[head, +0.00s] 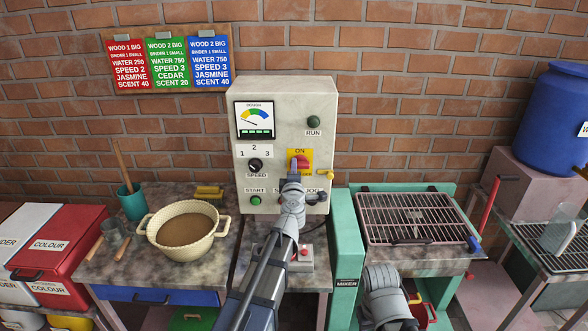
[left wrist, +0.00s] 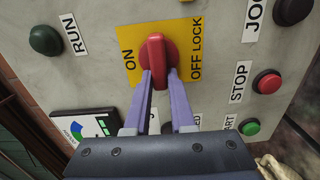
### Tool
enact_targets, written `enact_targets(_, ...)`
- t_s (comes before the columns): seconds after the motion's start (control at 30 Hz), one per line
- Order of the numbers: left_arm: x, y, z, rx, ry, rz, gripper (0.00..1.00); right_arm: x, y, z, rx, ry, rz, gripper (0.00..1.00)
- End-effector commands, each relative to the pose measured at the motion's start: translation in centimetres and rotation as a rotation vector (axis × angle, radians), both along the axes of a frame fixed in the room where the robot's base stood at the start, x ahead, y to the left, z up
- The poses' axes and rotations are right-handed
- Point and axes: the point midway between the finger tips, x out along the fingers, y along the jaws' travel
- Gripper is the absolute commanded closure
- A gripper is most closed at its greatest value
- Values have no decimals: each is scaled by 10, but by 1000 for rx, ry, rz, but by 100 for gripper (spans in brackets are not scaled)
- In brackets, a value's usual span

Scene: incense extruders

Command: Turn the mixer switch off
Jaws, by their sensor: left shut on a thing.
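The mixer switch is a red rotary knob (head: 301,162) on a yellow plate (head: 293,156) on the pale control box (head: 323,95). In the left wrist view the red knob (left wrist: 156,52) stands between the words ON and OFF LOCK, its ridge running across the line between them. I cannot tell its exact setting. My left gripper (head: 294,177) reaches up in front of the box. In the left wrist view its purple fingers (left wrist: 161,80) are shut on the knob's lower part. The OFF LOCK label is hidden in the head view. My right gripper is out of view.
Nearby on the box are the RUN button (head: 314,122), SPEED dial (head: 255,165), START button (head: 255,200) and a gauge (head: 255,119). A cream pot (head: 184,208) stands left and a wire rack (head: 420,215) right. A yellow padlock (head: 325,174) hangs beside the switch.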

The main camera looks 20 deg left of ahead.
Motion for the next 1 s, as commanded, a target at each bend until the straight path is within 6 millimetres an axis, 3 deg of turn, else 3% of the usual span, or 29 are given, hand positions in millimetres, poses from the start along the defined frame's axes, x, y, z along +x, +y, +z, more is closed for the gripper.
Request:
enact_targets(0.6, -1, 0, -1, -39, -10, 0, 100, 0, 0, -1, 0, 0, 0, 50)
enact_targets(0.63, -1, 0, -1, -39, -10, 1, 76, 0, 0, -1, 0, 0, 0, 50)
enact_targets(0.9, -1, 0, -1, -37, -10, 0, 48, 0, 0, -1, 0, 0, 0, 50)
enact_targets(1.0, 0, 0, -1, -36, -10, 0, 48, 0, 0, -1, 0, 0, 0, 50)
